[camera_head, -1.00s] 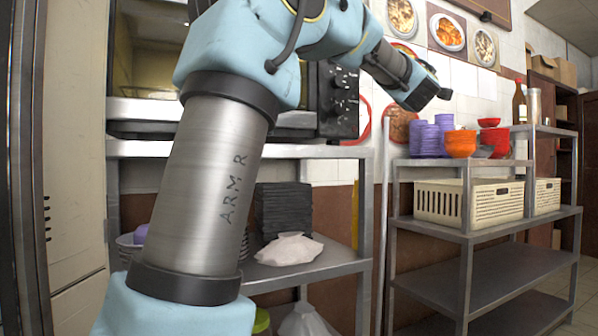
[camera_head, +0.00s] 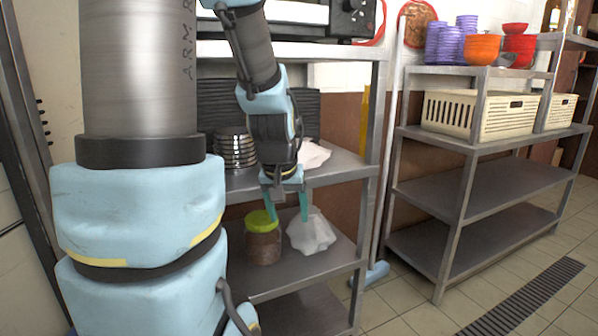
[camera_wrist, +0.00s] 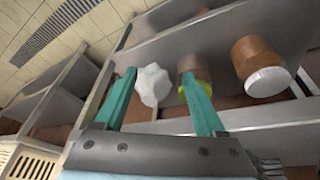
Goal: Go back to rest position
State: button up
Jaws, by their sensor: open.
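My gripper (camera_head: 288,208) hangs pointing down in front of the metal shelf unit in the head view, with teal fingers spread apart. In the wrist view my gripper (camera_wrist: 160,92) shows both fingers wide apart, with nothing between them at the tips. A jar with a yellow-green lid (camera_head: 263,236) and a crumpled white bag (camera_head: 311,232) are on the lower shelf beyond the fingers. In the wrist view the white bag (camera_wrist: 153,85) appears between the fingers and the jar (camera_wrist: 188,65) lies partly behind the right finger.
A second jar with a white lid (camera_wrist: 267,78) shows in the wrist view. Stacked metal bowls (camera_head: 236,150) sit on the shelf above. A right-hand rack (camera_head: 470,185) holds cream baskets (camera_head: 478,115), purple cups (camera_head: 445,45) and orange bowls (camera_head: 483,48). The floor (camera_head: 420,312) at front right is clear.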

jog(key=s+a+f+g, duration=0.2)
jog(key=s+a+f, duration=0.1)
jog(key=s+a, duration=0.3)
notch_tip(320, 180, up, 18)
jog(key=s+d+p, duration=0.1)
jog(key=p, duration=1.8)
jog(key=shift+s+r+y, duration=0.15)
jog(key=shift+r+y, duration=0.1)
jog(key=shift+y, duration=0.15)
